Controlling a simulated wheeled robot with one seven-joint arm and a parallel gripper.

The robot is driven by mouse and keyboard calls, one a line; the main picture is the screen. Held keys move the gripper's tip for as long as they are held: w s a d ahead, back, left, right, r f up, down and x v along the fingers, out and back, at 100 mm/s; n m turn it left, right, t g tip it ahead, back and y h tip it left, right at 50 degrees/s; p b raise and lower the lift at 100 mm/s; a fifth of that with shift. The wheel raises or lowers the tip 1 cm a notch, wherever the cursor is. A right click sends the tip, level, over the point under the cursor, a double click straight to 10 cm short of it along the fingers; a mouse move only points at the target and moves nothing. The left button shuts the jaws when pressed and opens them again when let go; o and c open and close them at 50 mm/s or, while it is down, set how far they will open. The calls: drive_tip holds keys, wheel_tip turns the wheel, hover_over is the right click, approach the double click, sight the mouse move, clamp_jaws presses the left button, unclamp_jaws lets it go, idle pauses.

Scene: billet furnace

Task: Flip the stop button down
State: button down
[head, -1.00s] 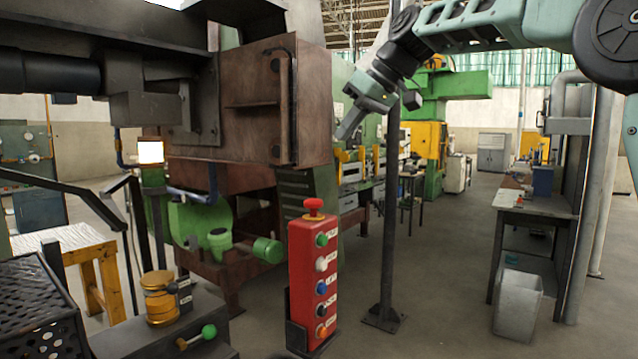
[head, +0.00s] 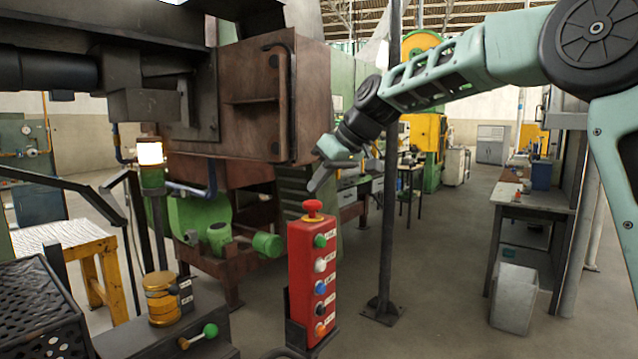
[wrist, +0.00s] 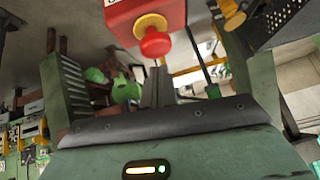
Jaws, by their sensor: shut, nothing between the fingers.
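A red control box (head: 305,270) stands upright in the head view, with a red mushroom stop button (head: 313,209) on its top and several coloured buttons down its front. My gripper (head: 313,190) is shut and empty, with its fingertips close above the stop button in the picture; I cannot tell the exact gap. In the wrist view the stop button (wrist: 155,42) hangs in the upper middle on a yellow collar, under the red box (wrist: 140,12). The gripper's fingers (wrist: 157,82) point toward it and look apart from it.
A brown furnace (head: 270,100) stands behind and left of the box. A dark post (head: 388,200) rises to its right. A bench (head: 530,205) and a grey bin (head: 514,297) stand at the right. Open floor lies between post and bench.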

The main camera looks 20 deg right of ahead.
sight(317, 202)
drive_tip(key=shift+s+f, duration=0.1)
drive_tip(key=shift+f, duration=0.55)
drive_tip(key=shift+f+b, duration=0.9)
drive_tip(key=shift+f, duration=0.05)
drive_tip(key=shift+s+f, duration=0.15)
drive_tip(key=shift+f, duration=0.3)
drive_tip(key=r+p, duration=0.1)
drive_tip(key=r, duration=0.1)
drive_tip(key=r+p, duration=0.1)
drive_tip(key=r, duration=0.1)
drive_tip(key=r+p, duration=0.1)
drive_tip(key=shift+w+r+p, duration=0.35)
drive_tip(key=shift+w+r, duration=0.05)
drive_tip(key=b+v, duration=0.3)
drive_tip(key=v, duration=0.6)
drive_tip(key=shift+s+d, duration=0.25)
drive_tip(key=shift+d, duration=0.05)
